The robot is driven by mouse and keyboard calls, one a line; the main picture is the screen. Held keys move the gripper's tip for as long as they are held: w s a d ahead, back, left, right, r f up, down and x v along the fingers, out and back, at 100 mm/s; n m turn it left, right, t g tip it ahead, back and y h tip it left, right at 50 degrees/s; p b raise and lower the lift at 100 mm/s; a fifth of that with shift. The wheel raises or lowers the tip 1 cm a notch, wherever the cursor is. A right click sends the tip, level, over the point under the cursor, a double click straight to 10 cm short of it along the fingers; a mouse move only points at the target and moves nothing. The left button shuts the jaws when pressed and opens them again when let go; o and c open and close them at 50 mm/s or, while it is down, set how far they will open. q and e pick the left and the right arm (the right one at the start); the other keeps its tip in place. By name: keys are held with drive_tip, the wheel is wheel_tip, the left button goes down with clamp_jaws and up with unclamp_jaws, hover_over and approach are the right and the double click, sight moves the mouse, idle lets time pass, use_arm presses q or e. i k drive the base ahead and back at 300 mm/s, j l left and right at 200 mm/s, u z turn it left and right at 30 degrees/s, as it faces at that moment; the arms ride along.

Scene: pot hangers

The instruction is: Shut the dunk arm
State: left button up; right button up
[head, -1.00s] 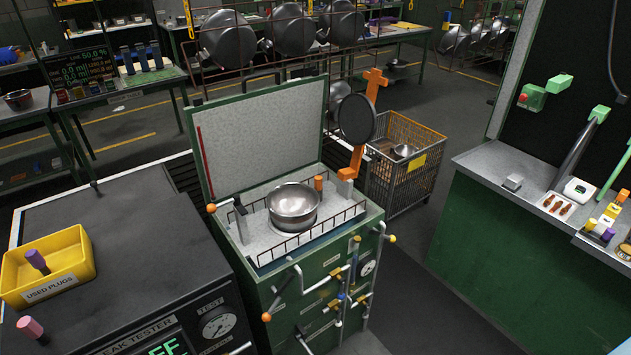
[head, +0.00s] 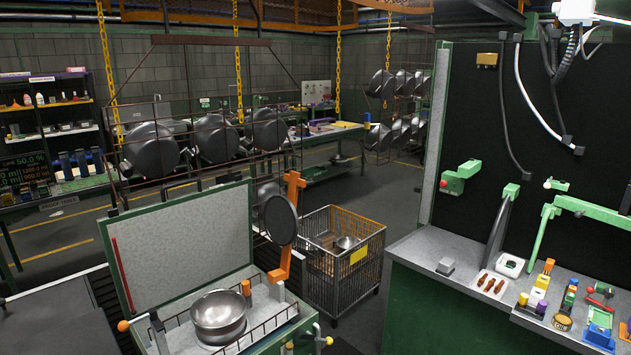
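The orange arm (head: 288,232), which looks like the dunk arm, stands upright at the right back corner of a green tank unit (head: 305,328). The arm is raised, not lowered over the tank. A steel pot (head: 219,315) sits in the tank's wire-railed top, left of the arm and below it. The tank's speckled lid (head: 180,248) stands open behind the pot. The tank's lower front is cut off by the frame edge. Neither of my grippers is in view.
A wire cart (head: 342,262) with a bowl stands right of the tank. A green bench (head: 440,315) with small tools fills the right side. Pots (head: 216,142) hang on a rack behind the lid. Open floor (head: 402,205) lies beyond the cart.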

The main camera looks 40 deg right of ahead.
sight(280, 216)
drive_tip(key=k+l, duration=0.1)
drive_tip(key=l, duration=0.25)
drive_tip(key=k+l+u, duration=0.1)
drive_tip(key=l, duration=0.25)
drive_tip(key=k+l, duration=0.15)
drive_tip(key=l, duration=0.15)
drive_tip(key=l+u, duration=0.2)
drive_tip(key=l, duration=0.9)
drive_tip(key=i+l+u, duration=0.1)
drive_tip(key=l, duration=0.25)
drive_tip(key=i+l, duration=0.1)
drive_tip(key=l, duration=0.2)
drive_tip(key=l+u, duration=0.15)
drive_tip(key=l, duration=0.2)
drive_tip(key=i, duration=0.05)
